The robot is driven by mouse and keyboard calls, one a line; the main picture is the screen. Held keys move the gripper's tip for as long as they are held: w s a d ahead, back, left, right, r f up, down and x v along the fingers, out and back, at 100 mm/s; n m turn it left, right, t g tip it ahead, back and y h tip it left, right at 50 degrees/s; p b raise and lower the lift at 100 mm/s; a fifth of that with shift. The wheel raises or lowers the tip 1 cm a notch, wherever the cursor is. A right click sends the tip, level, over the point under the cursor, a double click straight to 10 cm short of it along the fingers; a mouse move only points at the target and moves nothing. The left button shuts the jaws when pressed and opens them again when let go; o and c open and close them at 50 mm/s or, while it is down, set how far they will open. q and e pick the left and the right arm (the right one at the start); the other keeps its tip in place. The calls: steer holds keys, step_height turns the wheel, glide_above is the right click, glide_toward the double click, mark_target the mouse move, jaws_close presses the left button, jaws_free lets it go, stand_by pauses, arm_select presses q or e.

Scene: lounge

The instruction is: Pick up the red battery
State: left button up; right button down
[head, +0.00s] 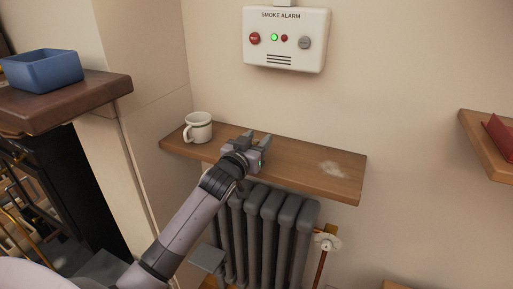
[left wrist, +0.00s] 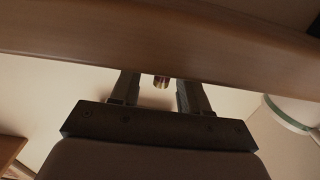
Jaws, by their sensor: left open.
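My left gripper (head: 257,139) is over the wooden wall shelf (head: 315,174), to the right of the white mug. In the left wrist view the gripper (left wrist: 157,79) is open, with one finger on each side of a small round reddish and metallic piece (left wrist: 161,81). This looks like the end of the red battery; the rest of it is not visible. A gap shows on both sides of it, and I cannot tell how deep it lies between the fingers. In the head view the battery is hidden by my gripper. My right gripper is not in view.
The white mug (head: 198,127) stands on the shelf's left end; it also shows in the left wrist view (left wrist: 289,112). The shelf's right part is clear except for a pale smudge. A radiator (head: 268,225) is below. A smoke alarm (head: 285,40) hangs above.

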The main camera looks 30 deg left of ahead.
arm_select(q)
steer(key=shift+w, duration=0.85)
jaws_close()
